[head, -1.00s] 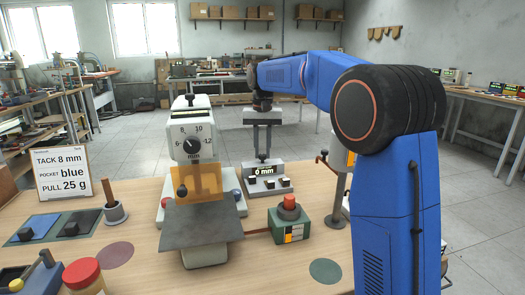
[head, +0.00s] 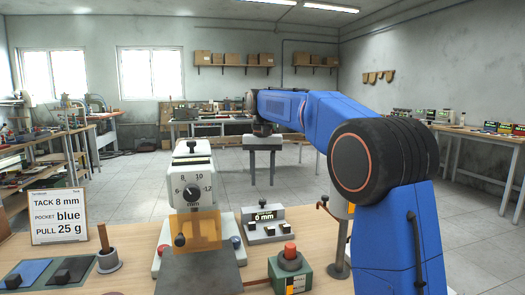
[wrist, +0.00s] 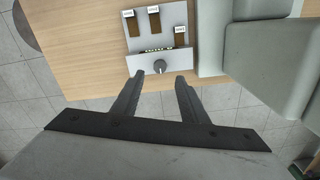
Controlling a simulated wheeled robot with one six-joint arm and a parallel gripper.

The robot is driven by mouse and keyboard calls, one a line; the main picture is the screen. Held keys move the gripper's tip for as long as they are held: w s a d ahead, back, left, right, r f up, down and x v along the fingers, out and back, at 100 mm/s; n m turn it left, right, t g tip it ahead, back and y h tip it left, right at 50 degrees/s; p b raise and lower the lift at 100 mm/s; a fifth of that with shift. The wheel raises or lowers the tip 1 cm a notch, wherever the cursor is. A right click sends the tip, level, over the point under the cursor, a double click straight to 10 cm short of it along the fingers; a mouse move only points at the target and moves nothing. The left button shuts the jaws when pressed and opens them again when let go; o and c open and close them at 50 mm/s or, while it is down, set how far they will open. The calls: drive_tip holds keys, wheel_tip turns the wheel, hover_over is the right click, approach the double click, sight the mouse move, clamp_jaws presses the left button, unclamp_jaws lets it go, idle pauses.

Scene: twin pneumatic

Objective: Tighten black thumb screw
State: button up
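My gripper (head: 262,184) is open and empty, pointing down beyond the small "0 mm" gauge box (head: 250,231). The knob appears between the tips in the picture; I see no contact and cannot judge the height gap. I cannot tell whether this knob is the black thumb screw. A black round knob (head: 180,240) also shows on the white dial machine (head: 194,165), by its amber guard (head: 200,228).
The white machine stands left of the gauge box; its grey body (wrist: 250,35) fills the wrist view's upper right. A green box with a red button (head: 290,249) and a post (head: 340,235) stand to the right.

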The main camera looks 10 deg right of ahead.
wheel_tip(320, 180, up, 11)
idle(0.4)
drive_tip(key=shift+s+f, duration=0.15)
